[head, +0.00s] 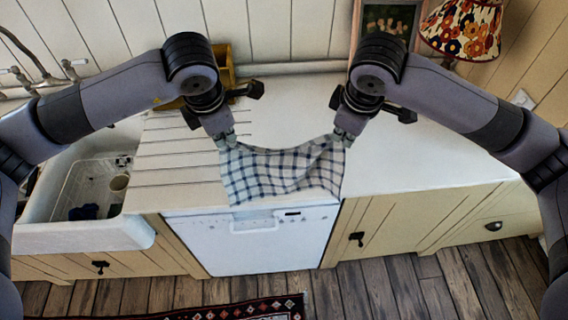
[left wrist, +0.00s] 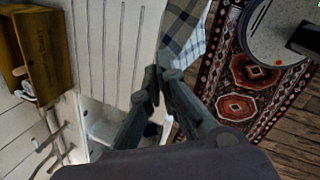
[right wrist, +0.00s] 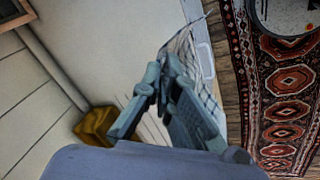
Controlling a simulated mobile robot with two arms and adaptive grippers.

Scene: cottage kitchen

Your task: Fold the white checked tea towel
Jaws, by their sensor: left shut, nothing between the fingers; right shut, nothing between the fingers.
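The white checked tea towel (head: 283,175), with dark blue-grey lines, lies at the counter's front edge above the white dishwasher and hangs partly over its top. Its far edge dips between its two upper corners, with a wrinkle near the right one. My left gripper (head: 227,141) is shut at the upper left corner; the towel also shows beyond its fingertips in the left wrist view (left wrist: 184,28). My right gripper (head: 344,137) is shut at the upper right corner; the towel shows beside its fingers in the right wrist view (right wrist: 187,48). The exact contact at the fingertips is unclear.
A sink (head: 60,195) with a rack stands at the left, beside the grooved drainboard. A yellow wooden box (head: 229,72) stands behind my left gripper. A floral lamp (head: 463,30) and a picture frame stand at the back right. The white counter (head: 420,150) to the right is clear.

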